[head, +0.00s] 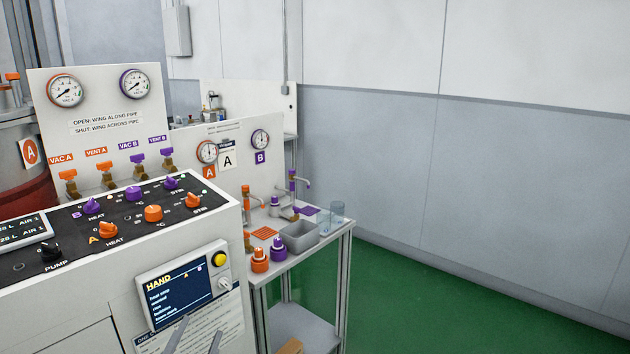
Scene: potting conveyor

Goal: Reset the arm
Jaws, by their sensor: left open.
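My left gripper (201,326) shows at the bottom edge, left of centre. Only its two grey fingertips are in view. They are apart with nothing between them. They appear in front of the lower part of the control cabinet, just below the HAND display panel (184,284); I cannot tell how far they are from it. The rest of the left arm is out of frame. My right gripper is not in view.
The control cabinet (215,235), with orange and purple knobs, fills the lower left. Beyond it a side table (318,245) holds a grey tray (299,236), orange and purple bottles and clear beakers. The green floor (440,310) at right is clear.

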